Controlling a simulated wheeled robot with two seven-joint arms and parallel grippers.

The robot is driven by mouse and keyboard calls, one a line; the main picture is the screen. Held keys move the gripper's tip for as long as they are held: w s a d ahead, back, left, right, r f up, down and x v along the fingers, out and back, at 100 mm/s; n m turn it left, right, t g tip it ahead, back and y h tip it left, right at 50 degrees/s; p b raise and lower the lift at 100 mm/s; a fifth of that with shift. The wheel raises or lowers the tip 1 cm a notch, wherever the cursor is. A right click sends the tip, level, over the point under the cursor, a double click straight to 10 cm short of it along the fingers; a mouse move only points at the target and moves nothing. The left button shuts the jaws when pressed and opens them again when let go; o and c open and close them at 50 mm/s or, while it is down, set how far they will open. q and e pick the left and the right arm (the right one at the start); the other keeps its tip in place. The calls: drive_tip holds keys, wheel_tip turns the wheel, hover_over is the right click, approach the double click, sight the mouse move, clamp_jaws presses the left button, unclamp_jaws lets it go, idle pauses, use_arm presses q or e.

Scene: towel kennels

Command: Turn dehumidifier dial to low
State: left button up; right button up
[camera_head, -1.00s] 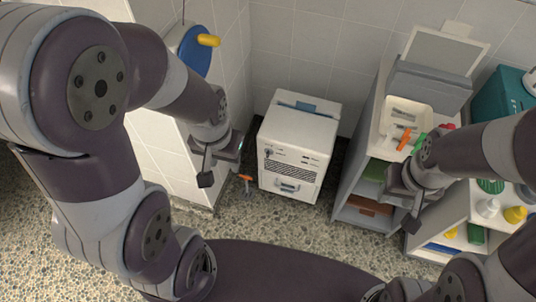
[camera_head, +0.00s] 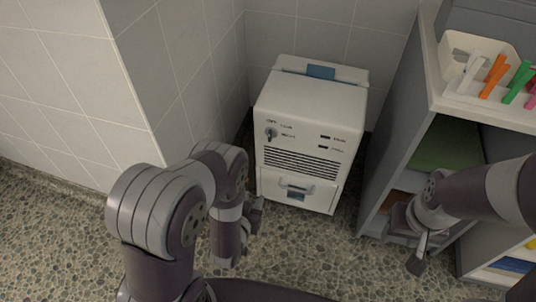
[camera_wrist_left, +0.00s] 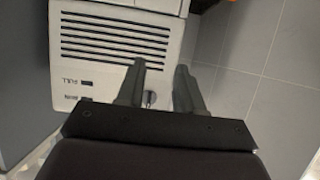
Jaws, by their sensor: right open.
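The white dehumidifier (camera_head: 310,105) stands upright on the floor near the wall corner. Its small dark dial (camera_head: 271,134) is at the upper left of its front, above the vent slots. My left gripper (camera_head: 255,213) is low in front of the dehumidifier's lower left edge, apart from the dial. In the left wrist view, the dehumidifier front (camera_wrist_left: 110,45) appears upside down. The two fingers of my left gripper (camera_wrist_left: 160,88) are spread, and the dial (camera_wrist_left: 150,98) shows between them, partly hidden at the gripper body. My right gripper (camera_head: 408,240) is open and empty by the shelf.
A grey shelf unit (camera_head: 398,120) stands right of the dehumidifier, with a white tray (camera_head: 451,62) of coloured markers on top. A tiled wall block (camera_head: 170,75) is close on the left. Speckled floor (camera_head: 305,250) is clear in front.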

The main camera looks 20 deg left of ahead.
sight(269, 138)
use_arm(q)
drive_tip(key=w+r+t, duration=0.3)
drive_tip(key=r+t, duration=0.2)
drive_tip(key=r, duration=0.3)
drive_tip(key=w+b, duration=0.1)
drive_tip(key=w, duration=0.3)
drive_tip(key=w+b, duration=0.2)
drive_tip(key=w, duration=0.2)
drive_tip(key=w+b, duration=0.2)
drive_tip(key=w, duration=0.1)
drive_tip(key=shift+w+d+r, duration=0.15)
drive_tip(key=shift+w+d, duration=0.15)
drive_tip(key=shift+w, duration=0.1)
drive_tip(key=shift+w+r, duration=0.15)
drive_tip(key=shift+w, duration=0.2)
use_arm(e)
wheel_tip(269, 138, down, 4)
drive_tip(key=shift+f, duration=0.25)
use_arm(q)
clamp_jaws()
